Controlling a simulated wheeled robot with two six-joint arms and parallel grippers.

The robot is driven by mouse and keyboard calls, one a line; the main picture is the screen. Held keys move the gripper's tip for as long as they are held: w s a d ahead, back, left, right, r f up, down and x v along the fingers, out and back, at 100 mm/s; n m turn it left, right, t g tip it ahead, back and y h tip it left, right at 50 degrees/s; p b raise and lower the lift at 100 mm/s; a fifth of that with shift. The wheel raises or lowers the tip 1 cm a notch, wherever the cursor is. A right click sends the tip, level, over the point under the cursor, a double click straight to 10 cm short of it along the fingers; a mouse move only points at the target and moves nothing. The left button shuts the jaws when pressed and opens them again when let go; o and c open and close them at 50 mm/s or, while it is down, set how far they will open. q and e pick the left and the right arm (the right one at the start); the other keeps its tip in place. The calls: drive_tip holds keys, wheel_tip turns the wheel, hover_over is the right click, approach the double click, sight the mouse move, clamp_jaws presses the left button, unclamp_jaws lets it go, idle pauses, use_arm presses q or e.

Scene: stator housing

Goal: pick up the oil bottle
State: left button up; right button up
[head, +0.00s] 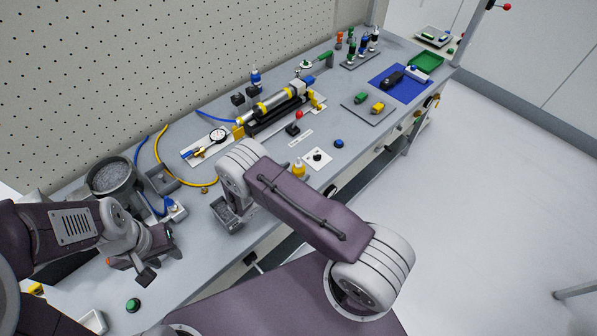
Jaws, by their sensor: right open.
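A small yellow bottle (299,168), which looks like the oil bottle, stands on the bench just right of my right forearm. Its lower part is partly hidden. My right gripper (230,217) is open and low over the bench near its front edge, to the left of the yellow bottle and apart from it. I see nothing between its fingers. My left gripper (140,268) is at the near left of the bench, far from the bottle. Its jaw gap is not clear.
A stator housing (112,177) stands at the left. A cylinder fixture (275,105) fills the middle, with a red-knob lever (295,126) before it. A bottle with a blue cap (256,79) stands behind. Blue and yellow hoses cross the bench.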

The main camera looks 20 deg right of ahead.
sight(297, 164)
drive_tip(key=shift+w+d+f, duration=0.1)
drive_tip(key=shift+d+f, duration=0.1)
drive_tip(key=shift+d, duration=0.05)
drive_tip(key=c, duration=1.1)
drive_tip(key=shift+o, duration=0.2)
drive_tip(key=shift+r, duration=0.15)
drive_tip(key=r+b, duration=0.1)
drive_tip(key=r, duration=0.3)
drive_tip(key=shift+a, duration=0.2)
drive_tip(key=s+a+r+b, duration=0.2)
drive_tip(key=s+a+r, duration=0.4)
drive_tip(key=s, duration=0.3)
drive_tip(key=shift+s+a+r, duration=0.2)
drive_tip(key=shift+a+r, duration=0.1)
drive_tip(key=shift+r, duration=0.15)
